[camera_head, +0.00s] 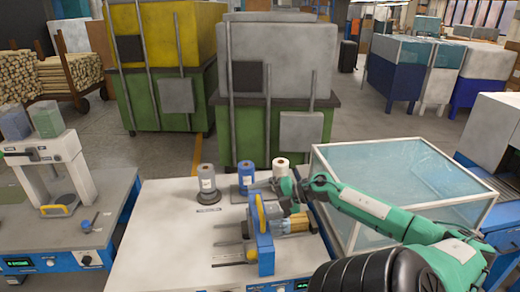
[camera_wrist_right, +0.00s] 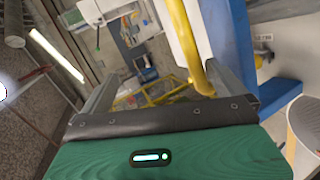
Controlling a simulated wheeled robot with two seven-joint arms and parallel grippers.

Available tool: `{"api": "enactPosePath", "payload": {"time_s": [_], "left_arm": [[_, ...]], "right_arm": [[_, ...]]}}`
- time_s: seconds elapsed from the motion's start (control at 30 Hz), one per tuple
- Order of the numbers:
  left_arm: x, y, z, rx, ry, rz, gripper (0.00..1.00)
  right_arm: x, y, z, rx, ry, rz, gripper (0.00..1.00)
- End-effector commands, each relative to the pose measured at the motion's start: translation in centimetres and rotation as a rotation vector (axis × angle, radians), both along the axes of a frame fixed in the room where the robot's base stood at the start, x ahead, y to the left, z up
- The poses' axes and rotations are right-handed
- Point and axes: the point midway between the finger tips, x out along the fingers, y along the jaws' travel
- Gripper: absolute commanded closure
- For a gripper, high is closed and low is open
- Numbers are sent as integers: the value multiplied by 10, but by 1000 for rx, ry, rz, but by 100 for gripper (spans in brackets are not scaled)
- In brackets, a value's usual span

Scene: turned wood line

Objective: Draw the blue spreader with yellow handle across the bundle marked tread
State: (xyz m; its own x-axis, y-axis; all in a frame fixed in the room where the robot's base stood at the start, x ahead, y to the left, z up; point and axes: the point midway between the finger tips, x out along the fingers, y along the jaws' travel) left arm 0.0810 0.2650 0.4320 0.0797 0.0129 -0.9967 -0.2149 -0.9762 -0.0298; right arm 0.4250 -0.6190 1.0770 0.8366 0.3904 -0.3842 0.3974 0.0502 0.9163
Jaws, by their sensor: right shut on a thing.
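The blue spreader (camera_head: 265,250) stands upright on the white bench in the head view, its yellow handle (camera_head: 259,212) on its left side. In the right wrist view the yellow handle (camera_wrist_right: 192,52) runs between my fingers, with the blue plate (camera_wrist_right: 231,40) beside it. My right gripper (camera_head: 287,195) comes in from the right and is shut on the spreader's handle; the exact contact is partly hidden. A bundle of wooden rods (camera_head: 296,222) lies just right of the blue plate. No marking on it can be read. My left gripper is out of view.
Grey (camera_head: 207,180), blue (camera_head: 246,176) and white (camera_head: 281,168) spools stand at the back of the white bench (camera_head: 165,240). A glass-topped case (camera_head: 400,165) is close on the right. A press (camera_head: 55,165) stands on the left bench. The bench's left part is clear.

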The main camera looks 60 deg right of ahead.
Motion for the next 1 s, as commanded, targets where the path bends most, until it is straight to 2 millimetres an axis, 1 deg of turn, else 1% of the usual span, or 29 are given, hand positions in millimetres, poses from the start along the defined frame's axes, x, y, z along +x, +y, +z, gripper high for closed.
{"api": "enactPosePath", "payload": {"time_s": [0.03, 0.2, 0.23, 0.27, 0.3, 0.33, 0.4, 0.6, 0.87, 1.0], "left_arm": [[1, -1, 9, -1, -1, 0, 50], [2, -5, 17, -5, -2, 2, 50], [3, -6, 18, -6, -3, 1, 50], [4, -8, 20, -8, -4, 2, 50], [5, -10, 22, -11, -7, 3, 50], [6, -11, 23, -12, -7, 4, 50], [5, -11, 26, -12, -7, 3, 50], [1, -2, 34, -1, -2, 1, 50], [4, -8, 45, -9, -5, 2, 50], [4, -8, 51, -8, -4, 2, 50]], "right_arm": [[3, 1, 23, 6, -31, 3, 18], [-8, -3, 25, 5, -32, 3, 18], [-10, -4, 25, 4, -31, 3, 20], [-12, -4, 25, 5, -31, 3, 40], [-15, -5, 24, 5, -30, 3, 71], [-18, -6, 24, 4, -29, 2, 75], [-23, -8, 23, 5, -28, 1, 75], [-37, -13, 21, 3, -21, -1, 75], [-55, -18, 22, 2, -20, -2, 75], [-65, -21, 24, 3, -19, -1, 75]]}}
